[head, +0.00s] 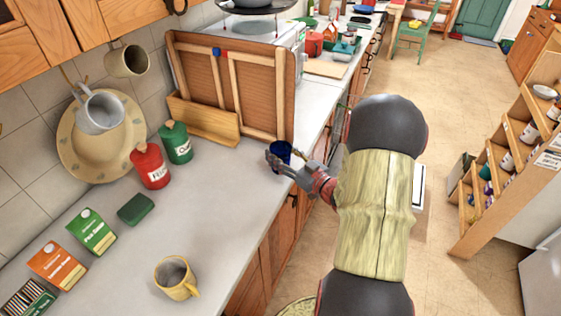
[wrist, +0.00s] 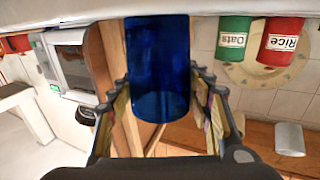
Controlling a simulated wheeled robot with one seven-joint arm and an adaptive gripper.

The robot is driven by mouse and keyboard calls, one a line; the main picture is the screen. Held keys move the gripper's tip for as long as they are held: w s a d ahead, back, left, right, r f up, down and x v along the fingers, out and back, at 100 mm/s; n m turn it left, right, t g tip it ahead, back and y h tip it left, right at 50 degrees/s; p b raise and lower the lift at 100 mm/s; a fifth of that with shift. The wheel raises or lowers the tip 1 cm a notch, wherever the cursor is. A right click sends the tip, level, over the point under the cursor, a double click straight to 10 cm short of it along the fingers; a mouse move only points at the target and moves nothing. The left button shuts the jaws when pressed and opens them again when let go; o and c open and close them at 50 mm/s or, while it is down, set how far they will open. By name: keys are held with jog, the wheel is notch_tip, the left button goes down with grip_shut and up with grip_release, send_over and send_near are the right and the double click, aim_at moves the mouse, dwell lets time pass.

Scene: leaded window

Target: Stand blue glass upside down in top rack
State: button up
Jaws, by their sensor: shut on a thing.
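The blue glass (head: 281,147) is at the counter's front edge, near the wooden board. My gripper (head: 279,160) is shut on it, with a finger on either side. The top rack is not clearly seen. A white-topped thing (head: 419,186) shows low beside my arm, mostly hidden by it.
A wooden framed board (head: 235,88) stands behind the glass. Red (head: 150,165) and green (head: 176,142) canisters, a green sponge (head: 136,209), packets and a yellow mug (head: 176,278) are on the counter (head: 225,215). A stepped wooden shelf (head: 500,175) stands at right. Floor between is open.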

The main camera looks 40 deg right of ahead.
jog(key=c, duration=0.3)
jog(key=shift+r, duration=0.15)
